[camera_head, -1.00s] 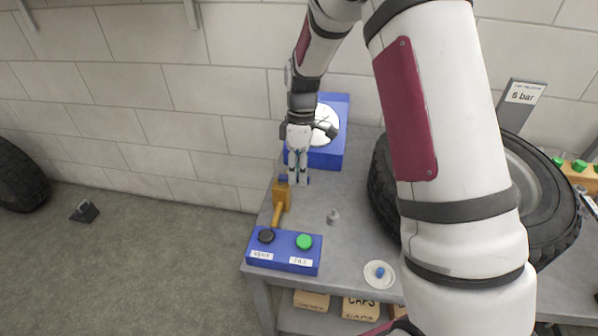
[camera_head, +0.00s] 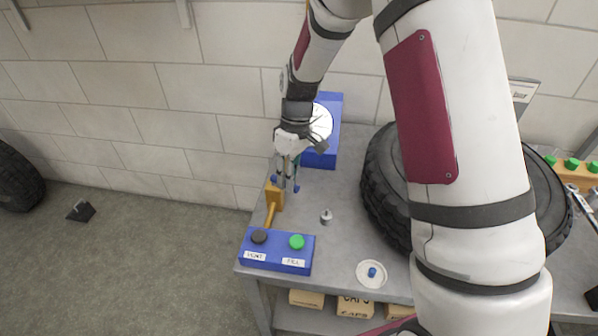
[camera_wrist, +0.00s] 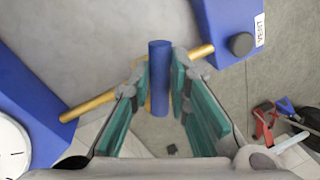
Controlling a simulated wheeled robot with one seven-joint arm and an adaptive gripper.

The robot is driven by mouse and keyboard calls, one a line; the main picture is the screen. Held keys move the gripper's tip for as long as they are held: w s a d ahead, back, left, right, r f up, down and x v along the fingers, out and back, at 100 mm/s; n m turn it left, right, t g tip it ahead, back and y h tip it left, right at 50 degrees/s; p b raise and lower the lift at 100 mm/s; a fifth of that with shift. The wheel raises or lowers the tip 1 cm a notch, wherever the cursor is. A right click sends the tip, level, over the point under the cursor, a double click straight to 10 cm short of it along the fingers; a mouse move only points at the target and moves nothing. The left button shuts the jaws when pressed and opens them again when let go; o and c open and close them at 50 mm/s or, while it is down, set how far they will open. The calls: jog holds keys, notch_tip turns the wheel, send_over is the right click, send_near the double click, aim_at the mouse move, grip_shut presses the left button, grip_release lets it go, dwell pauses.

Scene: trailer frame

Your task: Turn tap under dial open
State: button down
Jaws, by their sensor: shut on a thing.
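The tap is a blue bar handle (camera_wrist: 160,70) on a brass pipe (camera_wrist: 92,105). In the wrist view the handle lies crosswise to the pipe, at an oblique angle. My gripper (camera_wrist: 162,92) is shut on this handle, with a teal finger pad on each side. In the head view my gripper (camera_head: 287,182) is at the tap, and small blue ends of the handle (camera_head: 297,188) show beside the fingers. The white dial (camera_head: 322,122) on its blue box stands just behind; the dial's edge (camera_wrist: 10,150) also shows in the wrist view.
A blue button box (camera_head: 277,262) with a black and a green button sits at the bench's front left corner. A large tyre (camera_head: 385,185) lies to the right. A small grey fitting (camera_head: 326,216) and a white dish (camera_head: 371,274) are on the bench (camera_head: 335,245).

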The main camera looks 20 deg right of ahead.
jog(key=m, duration=0.1)
jog(key=s+a+m, duration=0.1)
jog(key=shift+r+m+p, duration=0.1)
jog(key=shift+m+p, duration=0.25)
jog(key=shift+m, duration=0.05)
jog(key=shift+a+m+t+p, duration=0.45)
jog(key=shift+a+m, duration=0.2)
jog(key=shift+m, duration=1.1)
jog(key=shift+a+m+t+p, duration=0.35)
jog(key=shift+a+m+p, duration=0.25)
jog(key=shift+m, duration=1.1)
jog(key=shift+a+m+t+p, duration=0.4)
jog(key=shift+a+m, duration=0.35)
jog(key=shift+m, duration=1)
jog(key=c, duration=1.5)
grip_release()
